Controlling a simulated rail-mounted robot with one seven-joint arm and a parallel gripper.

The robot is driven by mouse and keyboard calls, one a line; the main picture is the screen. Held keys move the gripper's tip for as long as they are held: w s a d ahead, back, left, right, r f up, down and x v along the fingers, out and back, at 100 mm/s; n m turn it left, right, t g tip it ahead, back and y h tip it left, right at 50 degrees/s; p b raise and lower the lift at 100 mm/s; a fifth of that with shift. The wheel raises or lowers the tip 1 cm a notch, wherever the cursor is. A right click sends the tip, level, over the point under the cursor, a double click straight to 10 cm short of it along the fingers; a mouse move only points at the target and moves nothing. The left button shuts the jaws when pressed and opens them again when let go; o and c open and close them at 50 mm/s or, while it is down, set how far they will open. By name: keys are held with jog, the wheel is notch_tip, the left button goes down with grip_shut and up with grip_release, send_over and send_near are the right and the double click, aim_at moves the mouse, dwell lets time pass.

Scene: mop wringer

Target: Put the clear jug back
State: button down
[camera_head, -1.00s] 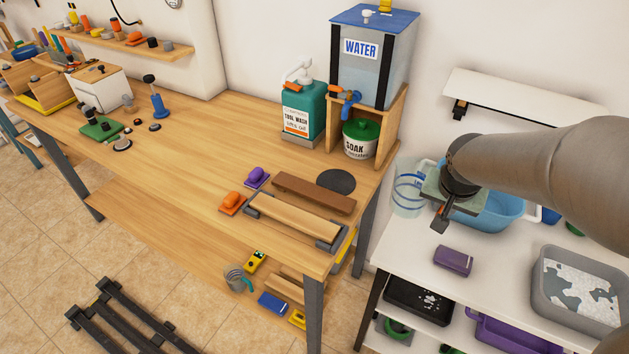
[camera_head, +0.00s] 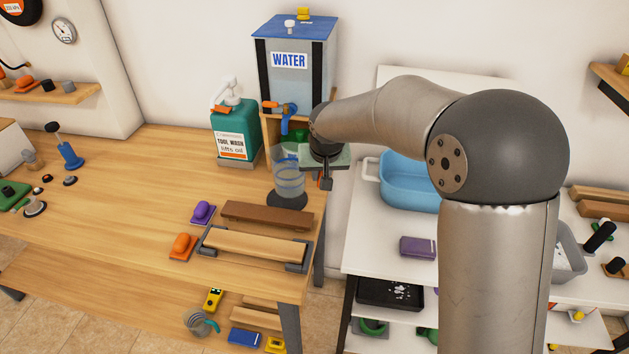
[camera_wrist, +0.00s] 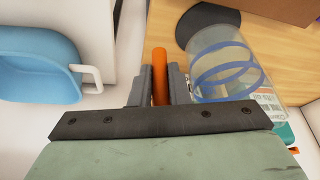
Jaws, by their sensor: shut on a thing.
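The clear jug (camera_head: 288,174) with blue bands is over the workbench in the head view. Its base overlaps the dark round mat (camera_head: 287,202), and I cannot tell whether it touches. The jug also shows right of centre in the wrist view (camera_wrist: 226,62), with part of the mat (camera_wrist: 203,20) beyond it. My gripper (camera_head: 326,183) is at the jug's right side. In the wrist view, its fingers (camera_wrist: 160,88) are shut on an orange bar, apparently the jug's handle.
The blue-lidded water tank (camera_head: 290,85) and the green tool wash bottle (camera_head: 235,132) stand behind. A brown block (camera_head: 266,215) and an orange-gripped brush (camera_head: 181,246) lie in front. The blue basin (camera_head: 402,185) is on the white table at right.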

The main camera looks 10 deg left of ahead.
jog(key=shift+s+a+p+x, duration=0.1)
jog(key=shift+a+p+x, duration=0.05)
jog(key=shift+x, duration=0.9)
jog(key=shift+s+a+p+x, duration=0.1)
jog(key=shift+a+x, duration=0.05)
jog(key=shift+x, duration=0.85)
jog(key=shift+s+a+p+x, duration=0.1)
jog(key=shift+a+p+x, duration=0.1)
jog(key=shift+x, duration=0.85)
jog(key=shift+f, duration=0.1)
jog(key=shift+f, duration=0.2)
jog(key=c, duration=1.4)
grip_release()
jog(key=shift+r, duration=0.1)
jog(key=shift+r, duration=0.1)
